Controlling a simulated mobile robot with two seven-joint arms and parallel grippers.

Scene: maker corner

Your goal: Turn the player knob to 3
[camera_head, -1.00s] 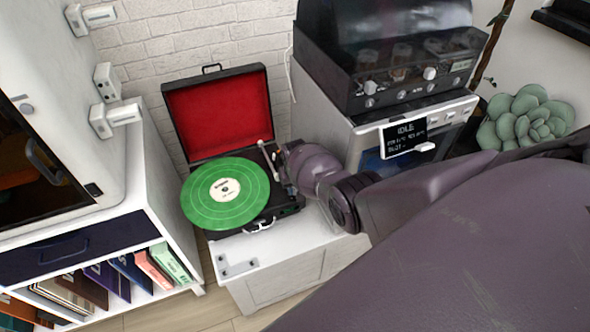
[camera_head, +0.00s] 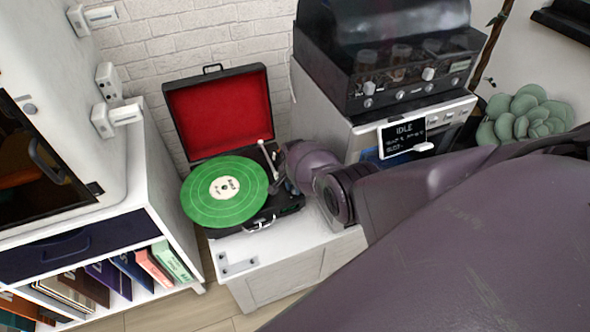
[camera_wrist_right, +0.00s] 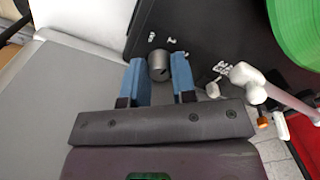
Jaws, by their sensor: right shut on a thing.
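The record player (camera_head: 262,214) is an open black case with a red-lined lid, holding a green record (camera_head: 222,206) with a pale label. In the right wrist view, its small grey knob (camera_wrist_right: 159,66) sits on the black top panel, with white marks beside it. A dark mark shows on the knob's top, but I cannot read which number it points to. My left gripper is not in view.
The white tonearm (camera_wrist_right: 262,88) lies close to the right of my fingers in the wrist view. A white cabinet (camera_head: 290,263) carries the player. A machine with an IDLE display (camera_head: 404,135) stands to the right, near my forearm. A shelf with books (camera_head: 105,280) is at left.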

